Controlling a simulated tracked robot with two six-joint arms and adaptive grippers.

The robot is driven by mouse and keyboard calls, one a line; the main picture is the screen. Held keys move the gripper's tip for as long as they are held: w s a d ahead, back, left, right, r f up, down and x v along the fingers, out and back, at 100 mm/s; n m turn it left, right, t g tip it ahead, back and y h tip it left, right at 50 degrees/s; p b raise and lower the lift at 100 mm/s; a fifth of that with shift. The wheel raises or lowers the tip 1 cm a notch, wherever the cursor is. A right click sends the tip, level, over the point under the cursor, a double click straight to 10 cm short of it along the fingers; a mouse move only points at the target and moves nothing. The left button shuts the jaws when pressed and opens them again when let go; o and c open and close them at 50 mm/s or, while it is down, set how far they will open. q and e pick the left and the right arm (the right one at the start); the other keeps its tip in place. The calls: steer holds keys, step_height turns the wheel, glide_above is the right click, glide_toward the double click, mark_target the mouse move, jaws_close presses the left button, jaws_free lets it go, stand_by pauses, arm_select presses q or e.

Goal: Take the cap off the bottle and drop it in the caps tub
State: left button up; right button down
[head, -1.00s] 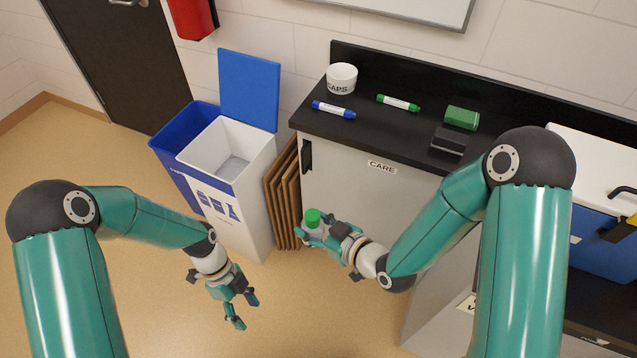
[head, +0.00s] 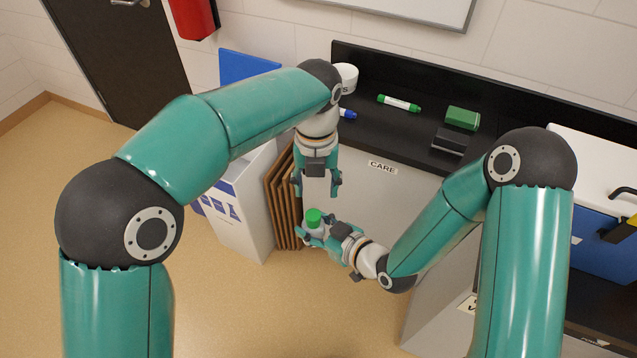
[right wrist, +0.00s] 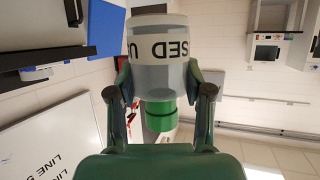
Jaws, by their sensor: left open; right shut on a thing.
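The bottle (head: 316,229) is held by my right gripper (head: 313,236), in front of the counter, with its green cap (head: 313,215) on top. In the right wrist view the clear bottle (right wrist: 160,78) sits between both fingers, with lettering on a white band, and the green cap (right wrist: 158,115) is on its neck. My left gripper (head: 317,188) is open and empty, pointing down just above the cap and apart from it. The white caps tub (head: 348,77) stands on the counter's far left end, partly hidden by my left arm.
The black counter (head: 385,134) also bears a green marker (head: 398,103), a blue marker (head: 347,113) partly hidden by my left arm, a green block (head: 462,118) and a dark eraser-like block (head: 449,142). Brown panels (head: 283,205) and a white bin (head: 240,225) stand left of the cabinet.

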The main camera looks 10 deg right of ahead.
mark_target(318, 212)
arm_select(q)
steer(key=shift+s+d+f, duration=0.15)
steer(key=shift+f, duration=3.9)
steer(key=shift+c, duration=0.2)
